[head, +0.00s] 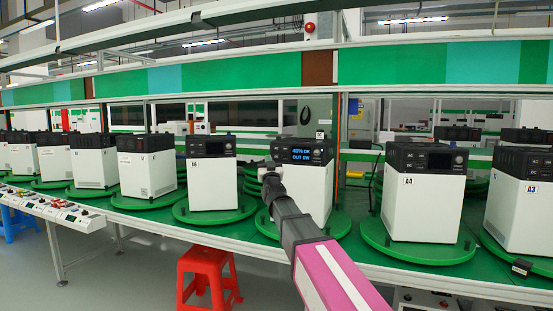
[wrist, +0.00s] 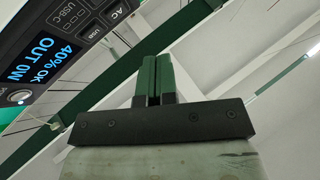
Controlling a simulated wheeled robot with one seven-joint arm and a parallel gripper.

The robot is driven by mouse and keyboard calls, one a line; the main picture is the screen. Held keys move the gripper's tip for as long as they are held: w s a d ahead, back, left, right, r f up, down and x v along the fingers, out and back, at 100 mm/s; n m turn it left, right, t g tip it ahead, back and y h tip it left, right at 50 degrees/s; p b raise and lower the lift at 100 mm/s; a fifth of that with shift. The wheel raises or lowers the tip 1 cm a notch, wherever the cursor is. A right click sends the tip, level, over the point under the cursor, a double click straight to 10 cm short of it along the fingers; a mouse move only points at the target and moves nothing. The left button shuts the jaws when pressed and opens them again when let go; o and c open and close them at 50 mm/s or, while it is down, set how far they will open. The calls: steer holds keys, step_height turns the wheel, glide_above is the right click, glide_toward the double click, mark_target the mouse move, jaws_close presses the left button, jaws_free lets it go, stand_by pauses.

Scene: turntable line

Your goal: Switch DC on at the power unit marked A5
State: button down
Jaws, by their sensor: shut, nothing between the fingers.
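A white power unit with a black top (head: 312,185) stands in the middle of the head view, its blue display lit with "40% OK" and "OUT 0W". Its marking is not visible; my arm covers its left front. The unit to its right is marked A4 (head: 415,200). No DC button can be made out. My gripper (head: 270,178) is shut and empty in front of the unit's left side; its green fingers (wrist: 153,80) are together, apart from the panel's visible part.
The units stand on round green turntables (head: 418,252) along a green bench. A unit marked A3 (head: 520,215) is at the right, and several others line the left. A red stool (head: 205,265) and a switch panel (head: 70,212) are in front of the bench.

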steer(key=w+d, duration=0.2)
steer(key=w, duration=0.4)
steer(key=shift+d, duration=0.15)
steer(key=shift+w, duration=0.2)
stand_by(1.8)
steer(key=shift+w+d, duration=0.15)
steer(key=shift+w, duration=0.15)
steer(key=shift+w+d, duration=0.1)
steer(key=shift+w, duration=0.25)
stand_by(0.7)
stand_by(0.3)
steer(key=shift+s+a, duration=0.25)
steer(key=shift+s, duration=0.5)
steer(key=shift+s+a, duration=0.3)
steer(key=shift+s, duration=0.5)
steer(key=shift+s+a, duration=0.25)
steer(key=shift+s, duration=0.5)
steer(key=shift+s+a, duration=0.3)
steer(key=shift+s, duration=0.5)
steer(key=shift+s, duration=0.1)
